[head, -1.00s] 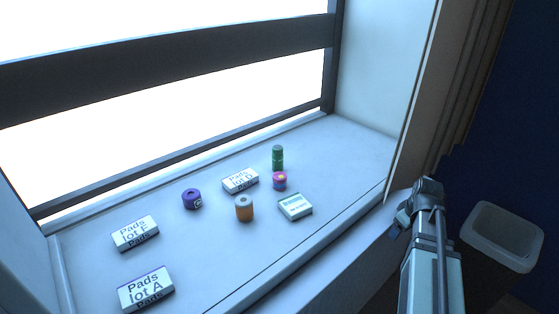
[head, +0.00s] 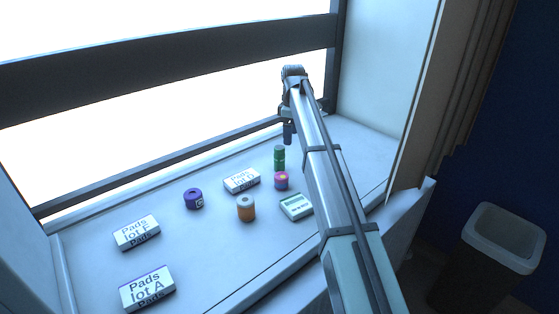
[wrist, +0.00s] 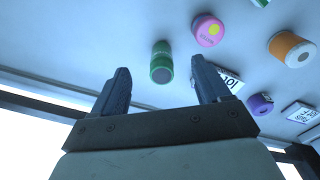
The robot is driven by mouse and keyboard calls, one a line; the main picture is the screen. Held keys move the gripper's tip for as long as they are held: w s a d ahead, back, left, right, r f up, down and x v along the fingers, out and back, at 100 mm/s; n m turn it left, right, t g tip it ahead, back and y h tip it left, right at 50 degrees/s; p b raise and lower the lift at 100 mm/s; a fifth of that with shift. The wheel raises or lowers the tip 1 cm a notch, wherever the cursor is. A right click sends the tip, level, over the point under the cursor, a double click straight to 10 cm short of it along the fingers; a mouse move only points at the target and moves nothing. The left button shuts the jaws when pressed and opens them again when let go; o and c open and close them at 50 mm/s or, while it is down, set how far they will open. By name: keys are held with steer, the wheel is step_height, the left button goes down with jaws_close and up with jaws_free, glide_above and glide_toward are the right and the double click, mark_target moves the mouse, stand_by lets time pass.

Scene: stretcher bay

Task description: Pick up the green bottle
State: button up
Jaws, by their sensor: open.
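The green bottle (head: 279,158) stands upright on the white window sill (head: 95,262), towards its right half. It also shows in the wrist view (wrist: 161,62), just beyond the fingertips and roughly between them. My gripper (head: 288,133) hangs above the bottle in the head view, partly hidden by my arm. In the wrist view, its two fingers (wrist: 160,78) are spread apart with nothing between them. The gripper does not appear to touch the bottle.
A pink-purple bottle (head: 282,181) stands close in front of the green one. A Pads box (head: 241,181), an orange bottle (head: 246,209), a purple roll (head: 194,199) and a white-green box (head: 296,206) are near. Two Pads boxes (head: 136,232) (head: 148,289) lie left. A bin (head: 505,238) stands right.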

mark_target(280, 156)
steer(key=shift+n, duration=0.3)
steer(key=a, duration=0.1)
steer(key=a+r, duration=0.1)
steer(key=w+a+r, duration=0.1)
steer(key=shift+w+a, duration=0.1)
steer(key=shift+a, duration=0.45)
step_height(280, 156, down, 8)
steer(key=shift+w+f, duration=0.2)
steer(key=shift+f, duration=2.7)
steer(key=shift+c, duration=0.3)
steer(key=c, duration=1.2)
steer(key=shift+o, duration=0.2)
steer(key=shift+r, duration=0.15)
